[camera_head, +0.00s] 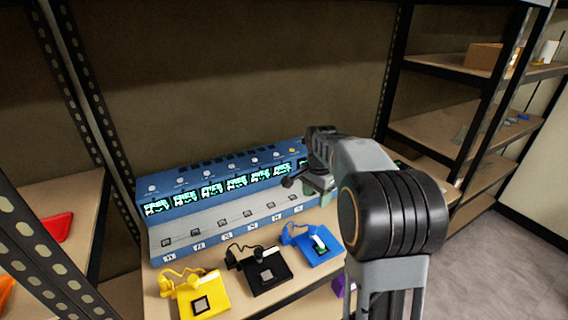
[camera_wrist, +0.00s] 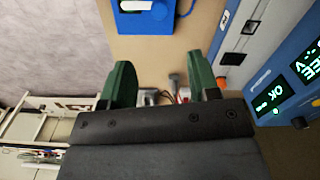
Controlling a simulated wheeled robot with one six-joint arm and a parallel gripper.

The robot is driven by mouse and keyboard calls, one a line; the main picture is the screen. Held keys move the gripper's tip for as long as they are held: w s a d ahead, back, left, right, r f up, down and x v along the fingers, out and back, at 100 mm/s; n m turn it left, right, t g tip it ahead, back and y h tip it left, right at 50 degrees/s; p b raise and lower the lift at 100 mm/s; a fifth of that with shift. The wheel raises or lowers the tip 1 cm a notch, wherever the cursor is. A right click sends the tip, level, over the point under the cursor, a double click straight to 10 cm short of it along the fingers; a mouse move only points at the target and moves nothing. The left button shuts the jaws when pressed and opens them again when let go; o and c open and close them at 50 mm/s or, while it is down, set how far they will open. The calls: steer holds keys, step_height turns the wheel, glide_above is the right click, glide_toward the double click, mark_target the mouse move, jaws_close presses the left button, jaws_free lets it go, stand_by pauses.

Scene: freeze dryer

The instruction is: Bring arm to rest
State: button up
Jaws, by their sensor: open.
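My arm reaches over the right end of the bench in the head view. My gripper (camera_head: 315,185) is beside the right end of the blue and white freeze dryer (camera_head: 220,225), partly hidden by my own wrist. In the wrist view, the two green fingers of my gripper (camera_wrist: 162,78) stand wide apart with nothing gripped between them. The freeze dryer (camera_wrist: 285,98) runs along the right side of that view, with lit screens. Its right end is hidden behind my arm in the head view.
A yellow device (camera_head: 205,305), a black device (camera_head: 272,283) and a blue device (camera_head: 325,255) stand in a row in front of the dryer. A purple item (camera_head: 338,288) is partly hidden by my arm. Metal shelf uprights (camera_head: 85,100) stand left; open shelving is right.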

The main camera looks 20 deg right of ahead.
steer(key=s+a+r+n+t+p, duration=0.1)
steer(key=s+a+r+n+p, duration=0.1)
steer(key=s+a+n, duration=0.3)
steer(key=s+a+r+n+t+p, duration=0.2)
steer(key=s+a+n, duration=0.3)
steer(key=s, duration=0.9)
steer(key=n, duration=0.3)
steer(key=shift+a+n+t+p, duration=0.15)
steer(key=shift+n+t+p, duration=0.15)
